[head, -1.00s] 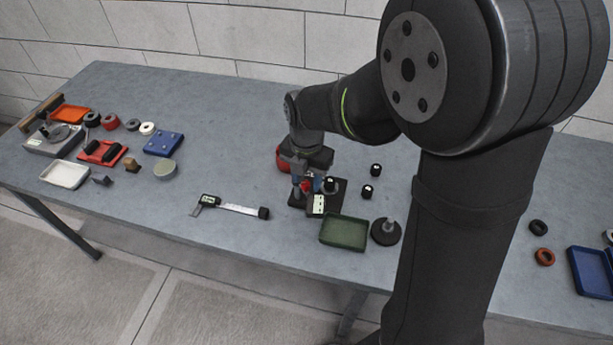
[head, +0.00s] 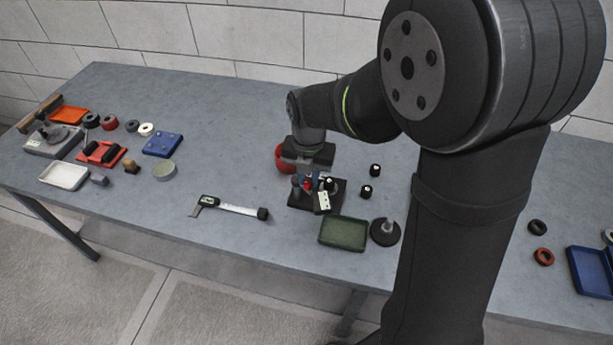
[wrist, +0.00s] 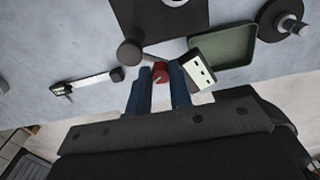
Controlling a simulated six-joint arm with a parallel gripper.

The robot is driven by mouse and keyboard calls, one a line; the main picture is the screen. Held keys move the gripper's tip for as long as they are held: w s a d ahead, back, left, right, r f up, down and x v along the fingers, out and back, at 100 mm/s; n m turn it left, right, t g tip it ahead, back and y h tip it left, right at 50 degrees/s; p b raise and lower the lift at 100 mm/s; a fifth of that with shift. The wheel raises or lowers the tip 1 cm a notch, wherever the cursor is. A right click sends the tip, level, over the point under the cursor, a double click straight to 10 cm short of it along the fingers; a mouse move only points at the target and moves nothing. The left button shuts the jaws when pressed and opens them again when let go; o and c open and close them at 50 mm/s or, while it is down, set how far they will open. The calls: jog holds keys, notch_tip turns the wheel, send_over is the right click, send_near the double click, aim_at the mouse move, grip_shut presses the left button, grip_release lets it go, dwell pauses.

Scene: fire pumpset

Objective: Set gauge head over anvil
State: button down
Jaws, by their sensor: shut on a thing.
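The gauge head shows its pale display face (head: 323,202) at the front of a dark base plate (head: 298,208). In the wrist view, its dark body and pale face (wrist: 203,75) lie just right of my gripper. The blue fingers of my gripper (wrist: 160,80) are shut on a red part, which appears to belong to the gauge head. My gripper (head: 311,182) is over the plate in the head view. A grey post (wrist: 130,52) rises beside the fingers. A pale disc at the top edge may be the anvil; I cannot tell.
A green tray (head: 343,232) and a round dark stand (head: 385,231) are right of the plate. Two small black cylinders stand behind them. A caliper (head: 232,207) lies to the left. The bench between the caliper and the left-hand parts is clear.

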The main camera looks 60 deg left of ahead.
jog(key=n, duration=0.1)
jog(key=w+n, duration=0.1)
jog(key=n, duration=0.2)
jog(key=shift+w+a+n, duration=0.2)
jog(key=shift+a+n, duration=0.1)
jog(key=shift+a, duration=0.05)
dwell(0.4)
jog(key=c, duration=1.3)
grip_release()
jog(key=shift+r, duration=0.1)
notch_tip(320, 180, up, 17)
jog(key=shift+r, duration=0.1)
